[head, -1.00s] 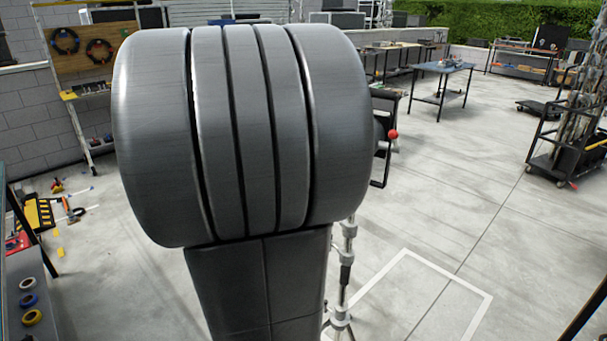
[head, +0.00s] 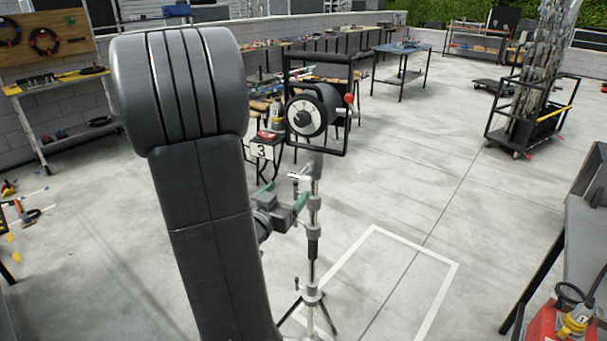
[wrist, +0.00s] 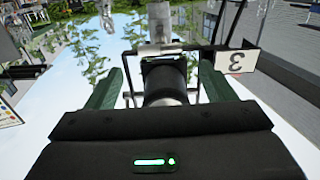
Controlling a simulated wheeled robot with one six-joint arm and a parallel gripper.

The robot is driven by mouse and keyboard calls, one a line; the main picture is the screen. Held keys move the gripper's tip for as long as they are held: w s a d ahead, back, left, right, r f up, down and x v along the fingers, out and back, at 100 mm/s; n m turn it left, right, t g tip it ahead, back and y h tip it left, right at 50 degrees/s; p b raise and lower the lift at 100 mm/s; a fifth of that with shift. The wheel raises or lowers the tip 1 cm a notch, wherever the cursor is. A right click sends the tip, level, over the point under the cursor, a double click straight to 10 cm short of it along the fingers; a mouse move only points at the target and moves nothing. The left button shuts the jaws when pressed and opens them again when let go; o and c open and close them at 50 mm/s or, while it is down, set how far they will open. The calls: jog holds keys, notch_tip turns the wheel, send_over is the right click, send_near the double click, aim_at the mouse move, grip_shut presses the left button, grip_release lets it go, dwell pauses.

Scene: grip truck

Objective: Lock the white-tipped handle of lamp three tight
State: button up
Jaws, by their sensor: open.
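Lamp three (head: 310,108) stands on a slim stand, with a black frame and a red knob (head: 349,98). Its "3" tag (head: 262,151) hangs at the left and shows upside down in the wrist view (wrist: 238,61). The white-tipped handle (head: 299,177) sticks out from the stand below the lamp. My gripper (head: 289,190) is open, its green fingers close to the handle and stand; I cannot tell whether they touch. In the wrist view a dark cylinder shows between the fingers (wrist: 161,75); the handle is not clear there.
The stand's tripod legs (head: 313,296) spread over the floor beside a white taped outline (head: 440,285). A cart (head: 533,115) stands at the back right. The middle floor is clear.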

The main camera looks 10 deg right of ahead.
aim_at(299, 179)
jog(key=p+x, duration=0.1)
jog(key=x, duration=0.9)
jog(key=shift+w+d, duration=0.15)
jog(key=shift+w, duration=0.05)
jog(key=c, duration=1)
